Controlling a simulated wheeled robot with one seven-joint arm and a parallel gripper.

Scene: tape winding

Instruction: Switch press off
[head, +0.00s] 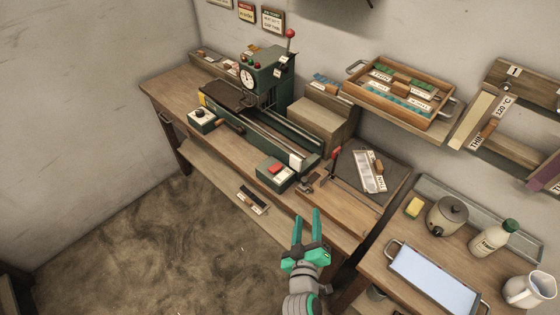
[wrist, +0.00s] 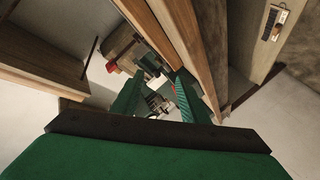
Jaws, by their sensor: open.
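The dark green press (head: 272,75) stands at the back of the workbench, with a round white dial and a lever topped by a red ball (head: 290,33). Small coloured lamps or buttons show above the dial. A green box with a red button (head: 276,168) sits near the bench's front edge. I cannot tell which control is the press switch. My gripper (head: 307,213) is open and empty, below and to the right of the red-button box, apart from it. Its teal fingers also show in the wrist view (wrist: 158,92).
A small red-handled clamp (head: 334,160) stands on the bench right of the red-button box. A wooden tray (head: 405,90) sits at the back right. A side table holds a pot (head: 446,216), a bottle (head: 494,238) and a blue tray (head: 435,278). The floor at left is clear.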

